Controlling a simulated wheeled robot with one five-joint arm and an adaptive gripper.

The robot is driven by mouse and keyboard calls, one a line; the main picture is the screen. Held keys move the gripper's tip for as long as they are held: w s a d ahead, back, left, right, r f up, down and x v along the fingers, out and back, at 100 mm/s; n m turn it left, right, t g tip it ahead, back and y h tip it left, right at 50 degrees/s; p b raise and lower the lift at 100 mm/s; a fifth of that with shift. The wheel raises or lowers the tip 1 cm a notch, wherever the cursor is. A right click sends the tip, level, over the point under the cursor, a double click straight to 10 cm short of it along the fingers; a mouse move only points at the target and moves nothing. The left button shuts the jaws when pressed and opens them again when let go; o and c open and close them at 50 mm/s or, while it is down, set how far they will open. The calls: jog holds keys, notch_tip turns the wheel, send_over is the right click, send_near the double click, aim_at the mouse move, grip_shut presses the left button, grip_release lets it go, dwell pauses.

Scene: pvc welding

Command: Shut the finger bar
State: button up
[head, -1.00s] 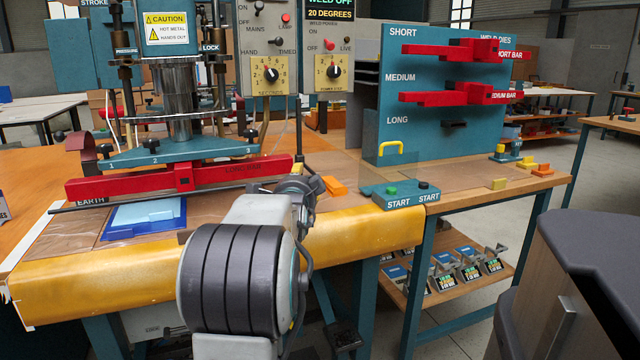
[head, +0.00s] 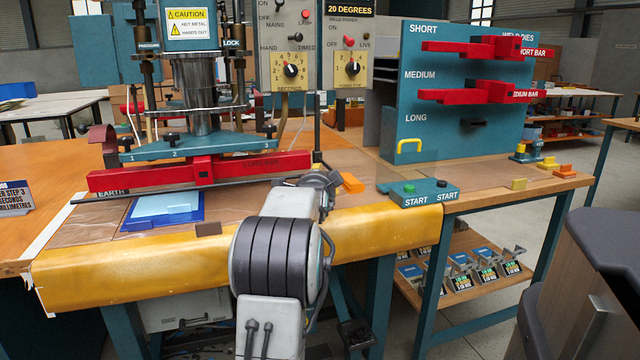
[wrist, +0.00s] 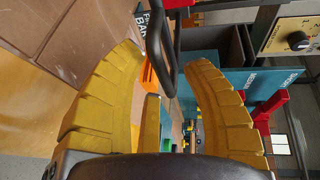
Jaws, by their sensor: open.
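In the wrist view a black rounded bar (wrist: 164,45) comes down between my two yellow fingers; I take it to be the finger bar. A teal plate with a partly hidden label ending in "BAR" (wrist: 148,22) is just beside it. My gripper (wrist: 166,60) is open, its fingers on either side of the bar, and I cannot tell whether they touch it.
The teal START button box (head: 415,193) and an orange block (head: 351,182) are to the right. A teal die rack (head: 450,135) stands behind.

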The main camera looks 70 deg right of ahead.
jog(key=shift+d, duration=0.2)
jog(key=shift+c, duration=0.3)
grip_shut()
jog(key=shift+f, duration=0.1)
